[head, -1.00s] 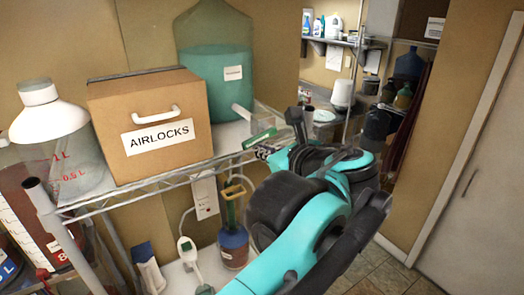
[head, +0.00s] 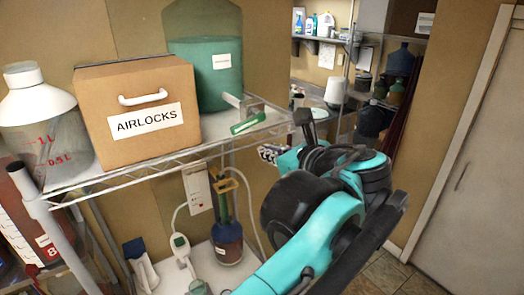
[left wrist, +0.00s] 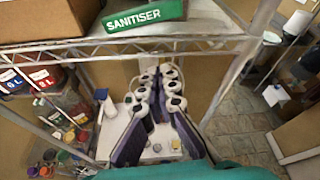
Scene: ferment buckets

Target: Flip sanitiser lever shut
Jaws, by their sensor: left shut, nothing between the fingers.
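A large green carboy (head: 205,80) stands on the upper wire shelf, beside the airlocks box. A pale spout-like part (head: 238,103) shows at its lower right; I cannot make out the lever on it. A green label (head: 248,122) is on the shelf's front edge; in the left wrist view it reads SANITISER (left wrist: 145,15). My left gripper (head: 268,153) is below and right of that label, apart from it. In the left wrist view its fingers (left wrist: 158,85) are close together, with nothing between them, under the shelf edge. My right gripper is not in view.
The AIRLOCKS box (head: 138,112) and a white-capped jug (head: 42,125) fill the shelf's left part. Below stand a blue-and-red bottle (head: 227,240) and a white meter (head: 181,245). A shelf post rises at the front left. The tiled floor at right is open.

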